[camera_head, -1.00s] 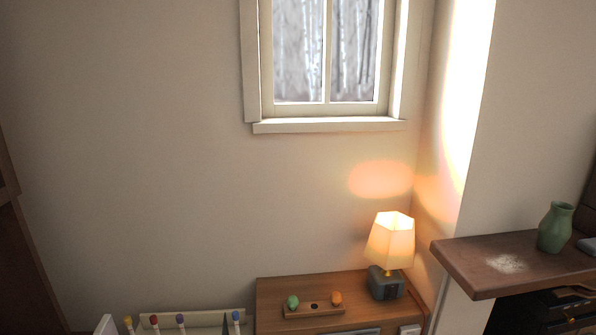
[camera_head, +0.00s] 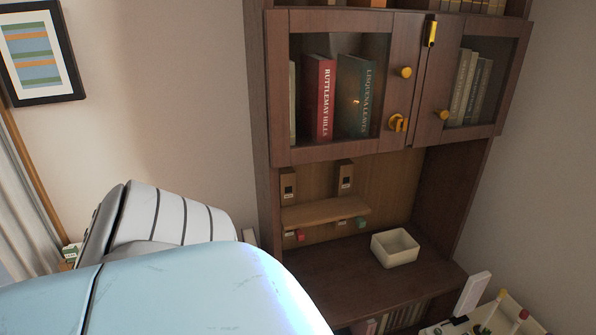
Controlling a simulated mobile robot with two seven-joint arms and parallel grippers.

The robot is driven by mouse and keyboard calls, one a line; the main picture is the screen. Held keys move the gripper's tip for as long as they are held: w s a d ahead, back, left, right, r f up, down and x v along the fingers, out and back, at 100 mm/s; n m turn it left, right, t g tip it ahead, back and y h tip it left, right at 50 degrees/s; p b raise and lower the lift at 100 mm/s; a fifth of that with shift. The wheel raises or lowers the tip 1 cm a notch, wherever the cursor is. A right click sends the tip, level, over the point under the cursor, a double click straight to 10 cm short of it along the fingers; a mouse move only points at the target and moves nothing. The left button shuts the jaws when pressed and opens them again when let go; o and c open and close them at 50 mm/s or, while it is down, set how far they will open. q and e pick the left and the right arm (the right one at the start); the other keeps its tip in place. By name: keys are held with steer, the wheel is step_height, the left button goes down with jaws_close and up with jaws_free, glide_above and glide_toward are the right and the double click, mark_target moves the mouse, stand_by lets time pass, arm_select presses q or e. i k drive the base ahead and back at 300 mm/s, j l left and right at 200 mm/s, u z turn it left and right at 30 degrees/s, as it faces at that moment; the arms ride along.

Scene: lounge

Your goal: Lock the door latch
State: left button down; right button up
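A dark wood cabinet has two glass-fronted doors, the left door (camera_head: 280,100) and the right door (camera_head: 428,92). A yellow rotary latch (camera_head: 398,123) sits low on the inner frame of the left door. Each door has a round yellow knob, one on the left door (camera_head: 405,72) and one on the right door (camera_head: 442,115). A yellow upright piece (camera_head: 431,31) is at the top where the doors meet. I cannot tell whether the latch is engaged. My pale blue and white arm fills the lower left; neither gripper shows.
Books (camera_head: 320,97) stand behind the glass. Below are a small wooden shelf (camera_head: 325,212) and a desk top with a white bin (camera_head: 396,247). A light tray with small items (camera_head: 515,318) is at lower right. A framed picture (camera_head: 40,55) hangs at upper left.

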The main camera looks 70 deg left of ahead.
mark_target(431, 27)
steer(key=u, duration=1.95)
